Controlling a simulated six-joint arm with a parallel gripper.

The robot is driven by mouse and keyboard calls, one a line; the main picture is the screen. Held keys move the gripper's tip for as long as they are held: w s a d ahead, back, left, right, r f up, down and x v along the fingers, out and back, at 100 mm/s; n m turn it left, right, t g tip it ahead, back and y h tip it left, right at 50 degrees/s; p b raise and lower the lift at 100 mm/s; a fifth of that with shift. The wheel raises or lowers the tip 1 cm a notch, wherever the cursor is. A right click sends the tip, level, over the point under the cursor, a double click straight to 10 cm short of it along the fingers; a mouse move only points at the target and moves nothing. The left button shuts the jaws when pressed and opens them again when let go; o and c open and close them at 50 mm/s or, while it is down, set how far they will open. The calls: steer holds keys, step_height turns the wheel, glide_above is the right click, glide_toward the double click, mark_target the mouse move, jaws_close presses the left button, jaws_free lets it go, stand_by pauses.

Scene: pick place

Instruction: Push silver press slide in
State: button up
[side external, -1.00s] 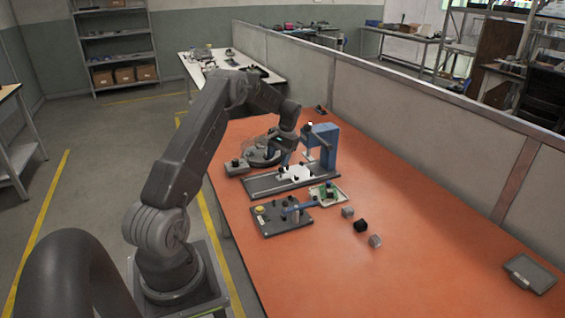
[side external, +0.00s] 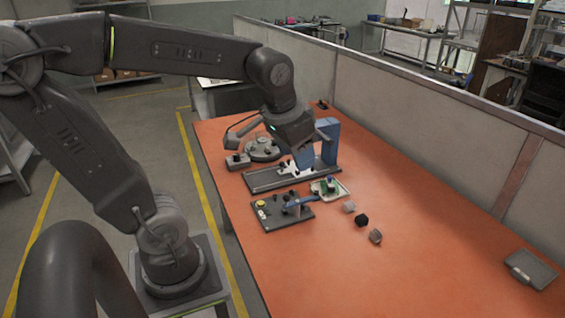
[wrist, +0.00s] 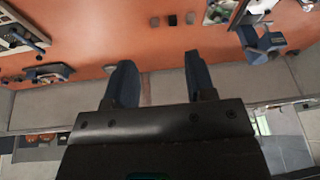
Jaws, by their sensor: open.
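A white piece sits on the slide bed, partly hidden behind my gripper. My gripper (side external: 303,157) points down beside the press, above the slide bed; I cannot tell if it touches anything. In the wrist view, my two fingers (wrist: 160,83) are wide apart with nothing between them. The blue press (wrist: 262,42) also shows there at the right, away from the fingers.
A black fixture with a yellow button (side external: 262,203) and a small tray (side external: 340,190) lie in front of the slide. Three small cubes (side external: 362,220) sit to the right. A round dial device (side external: 262,149) is behind. The table's right side is mostly clear.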

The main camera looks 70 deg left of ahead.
steer(key=s+d+m+t+h, duration=0.1)
steer(key=s+d+t, duration=0.1)
steer(key=s+d, duration=0.35)
steer(key=w+a+r+m+g+y, duration=0.1)
steer(key=w+a+m, duration=0.1)
steer(key=w+a, duration=0.65)
steer(key=m+g, duration=0.3)
steer(key=m, duration=0.2)
glide_above(283, 162)
steer(key=s+d, duration=0.2)
step_height(283, 162, down, 18)
steer(key=shift+y, duration=0.4)
steer(key=x, duration=1.3)
steer(key=shift+f, duration=0.25)
jaws_close()
